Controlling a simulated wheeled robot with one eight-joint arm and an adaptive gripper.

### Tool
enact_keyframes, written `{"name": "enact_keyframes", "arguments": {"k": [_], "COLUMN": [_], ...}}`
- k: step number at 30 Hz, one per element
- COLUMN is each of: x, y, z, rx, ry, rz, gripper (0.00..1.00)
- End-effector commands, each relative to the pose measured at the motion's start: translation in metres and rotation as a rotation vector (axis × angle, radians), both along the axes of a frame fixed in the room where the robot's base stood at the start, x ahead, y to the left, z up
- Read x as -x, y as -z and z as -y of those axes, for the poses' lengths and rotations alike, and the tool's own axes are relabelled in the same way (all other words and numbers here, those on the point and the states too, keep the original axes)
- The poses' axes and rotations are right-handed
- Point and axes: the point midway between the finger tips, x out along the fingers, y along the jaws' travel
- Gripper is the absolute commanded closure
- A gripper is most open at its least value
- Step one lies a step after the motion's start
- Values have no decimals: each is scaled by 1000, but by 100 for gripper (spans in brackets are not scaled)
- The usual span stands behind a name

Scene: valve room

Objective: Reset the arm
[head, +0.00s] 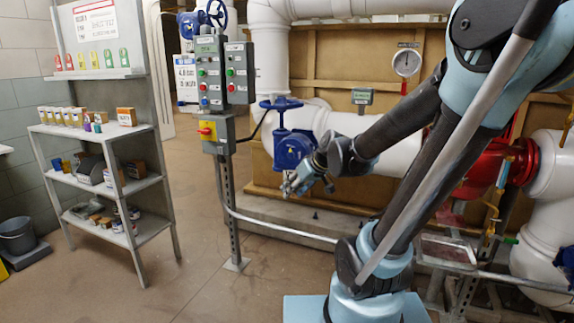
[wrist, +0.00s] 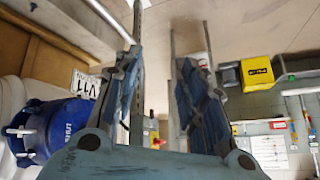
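My arm reaches from the right side of the head view toward the middle. My gripper (head: 291,187) is at its end, just in front of and below the blue valve (head: 293,150) on the white pipe. In the wrist view my gripper (wrist: 160,65) has its two fingers well apart with nothing between them, so it is open and empty. The blue valve body (wrist: 52,130) shows at the left of the wrist view, beside the left finger and apart from it. A V11 tag (wrist: 86,84) shows near it.
A post with control boxes (head: 212,80) stands left of my gripper, with a low rail (head: 280,228) below. A grey shelf (head: 105,190) with boxes and jars stands at the left. White pipes (head: 375,133) and a red flanged section (head: 480,165) lie behind my arm.

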Motion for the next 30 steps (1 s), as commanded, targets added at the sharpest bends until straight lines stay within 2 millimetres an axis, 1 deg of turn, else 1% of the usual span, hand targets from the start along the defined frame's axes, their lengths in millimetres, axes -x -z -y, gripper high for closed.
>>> {"name": "enact_keyframes", "arguments": {"k": [1,6,11,18,21,24,27,30], "x": [11,47,83,138,157,171,179,183], "y": [4,17,29,49,56,60,63,64], "z": [12,49,83,131,147,157,163,165], "rx": [18,85,149,244,277,301,315,322], "ry": [25,118,217,384,446,494,522,533], "rz": [-26,-117,-203,-323,-361,-389,-405,-412], "gripper": [62,62,62,62,62,62,62,62]}}
